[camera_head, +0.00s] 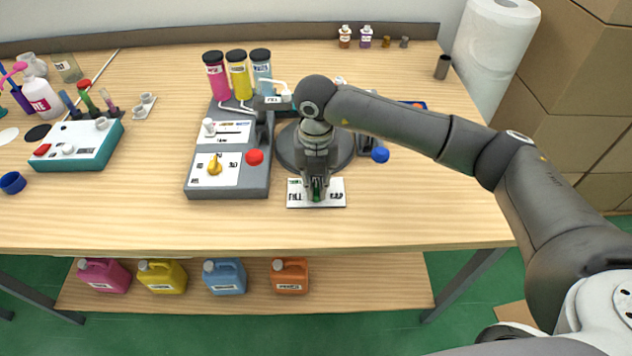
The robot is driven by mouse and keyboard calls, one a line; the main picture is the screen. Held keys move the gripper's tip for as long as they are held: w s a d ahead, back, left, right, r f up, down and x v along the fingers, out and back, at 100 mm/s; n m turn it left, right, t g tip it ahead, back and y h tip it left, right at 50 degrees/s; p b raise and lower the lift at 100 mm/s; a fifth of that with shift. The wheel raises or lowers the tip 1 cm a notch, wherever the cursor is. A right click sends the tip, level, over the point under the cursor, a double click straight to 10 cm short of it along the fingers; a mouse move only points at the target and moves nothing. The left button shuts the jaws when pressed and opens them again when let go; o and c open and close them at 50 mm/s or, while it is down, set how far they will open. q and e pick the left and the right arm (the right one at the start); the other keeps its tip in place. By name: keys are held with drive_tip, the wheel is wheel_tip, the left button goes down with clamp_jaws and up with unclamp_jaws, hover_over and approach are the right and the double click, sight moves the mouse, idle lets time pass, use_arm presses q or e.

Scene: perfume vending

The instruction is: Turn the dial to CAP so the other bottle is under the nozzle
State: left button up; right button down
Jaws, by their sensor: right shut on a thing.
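My right gripper (316,188) points down and is shut on a small green dial (316,194) on a white label plate (338,194). The dial is mostly hidden between the fingers, and the plate's lettering is too small to read surely. Just behind it is a dark grey round turntable (286,150), largely covered by my right arm. The bottles on it and the nozzle above it cannot be made out behind the arm. My left gripper is not in view.
A grey console (228,192) with a yellow knob (215,166) and a red ball (255,157) stands left of the turntable. A blue ball (380,155) is on the right. A teal box (75,160) is far left. The table front (420,215) is clear.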

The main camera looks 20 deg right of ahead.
sight(316, 186)
drive_tip(key=c, duration=1.5)
unclamp_jaws()
drive_tip(key=shift+r, duration=0.1)
wheel_tip(316, 186, up, 12)
